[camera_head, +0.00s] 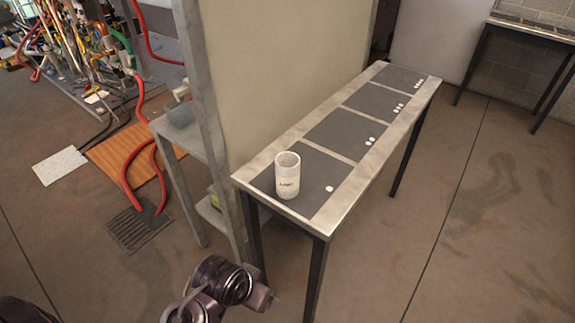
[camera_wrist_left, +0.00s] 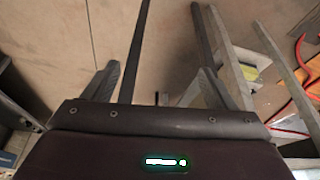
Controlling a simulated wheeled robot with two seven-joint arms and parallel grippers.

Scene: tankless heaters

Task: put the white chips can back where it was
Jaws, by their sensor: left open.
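The white chips can (camera_head: 287,175) stands upright and open-topped on the nearest dark pad of the narrow table, with small dark lettering on its side. That pad (camera_head: 322,185) has one white dot beside the can. My left arm shows low in the head view, below the table's near end and well apart from the can. In the left wrist view my left gripper (camera_wrist_left: 156,82) has its two fingers spread, with nothing between them but floor and a table leg behind. The can is not in the wrist view. My right gripper is in neither view.
The narrow table (camera_head: 422,97) has further dark pads with two, three and several dots, all bare. A tall panel and metal shelf (camera_head: 190,135) stand close along its left side. Red hoses (camera_head: 128,165) lie at the left. Floor right of the table is clear.

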